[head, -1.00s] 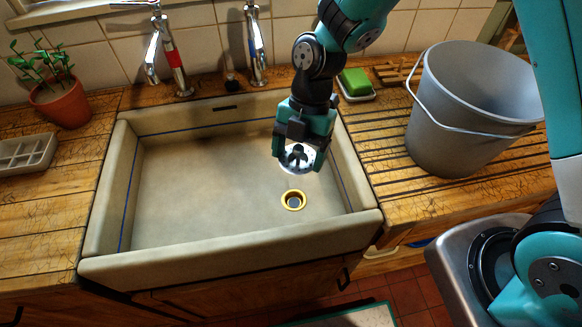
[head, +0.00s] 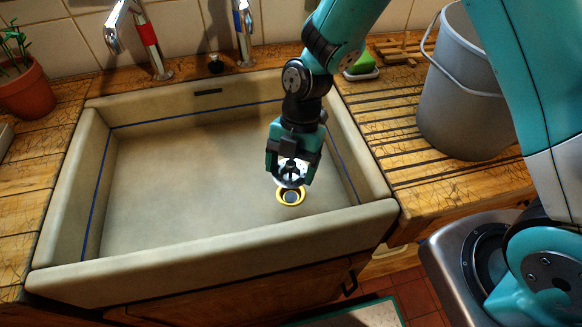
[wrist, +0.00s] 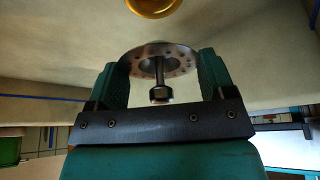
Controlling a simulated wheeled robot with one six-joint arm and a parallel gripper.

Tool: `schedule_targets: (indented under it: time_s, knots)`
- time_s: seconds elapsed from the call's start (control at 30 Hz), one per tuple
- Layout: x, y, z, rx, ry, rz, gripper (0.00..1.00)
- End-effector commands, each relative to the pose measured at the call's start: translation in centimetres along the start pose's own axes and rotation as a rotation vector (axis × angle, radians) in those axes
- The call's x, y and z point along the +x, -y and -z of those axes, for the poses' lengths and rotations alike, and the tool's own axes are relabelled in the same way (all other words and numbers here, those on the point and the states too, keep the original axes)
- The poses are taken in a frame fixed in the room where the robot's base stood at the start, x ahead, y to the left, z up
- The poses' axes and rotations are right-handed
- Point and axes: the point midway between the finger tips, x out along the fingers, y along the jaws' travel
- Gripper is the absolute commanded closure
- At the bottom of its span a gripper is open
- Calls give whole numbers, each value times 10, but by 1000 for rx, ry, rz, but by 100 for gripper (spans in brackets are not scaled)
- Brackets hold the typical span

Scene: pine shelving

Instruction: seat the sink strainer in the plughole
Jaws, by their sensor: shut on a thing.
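The sink strainer is a perforated metal disc with a central knob; it shows in the head view (head: 290,181) and in the wrist view (wrist: 177,60). My gripper (head: 290,176) is shut on it; in the wrist view its green fingers (wrist: 162,75) stand at either side of the disc. The plughole (head: 291,197) has a yellow brass rim and a dark centre, in the right part of the sink floor. In the head view the strainer overlaps its far rim. In the wrist view the brass rim (wrist: 154,5) shows at the top edge, apart from the strainer.
The pale sink (head: 180,190) has walls around the gripper, with a blue line inside. Its left floor is clear. A grey bucket (head: 465,105) stands on the right drainer, and a green sponge (head: 362,64) lies behind. Taps (head: 150,45) rise at the back; a potted plant (head: 25,90) stands left.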

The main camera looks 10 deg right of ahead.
Motion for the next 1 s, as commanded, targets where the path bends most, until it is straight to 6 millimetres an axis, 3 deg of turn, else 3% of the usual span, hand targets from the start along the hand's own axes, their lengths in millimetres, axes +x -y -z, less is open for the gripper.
schedule_targets:
  time_s: [0.3, 1.0]
  knots:
    - [-3, -1, -2, -23, -2, 9, 47]
    - [51, 0, -24, -22, -3, 10, 47]
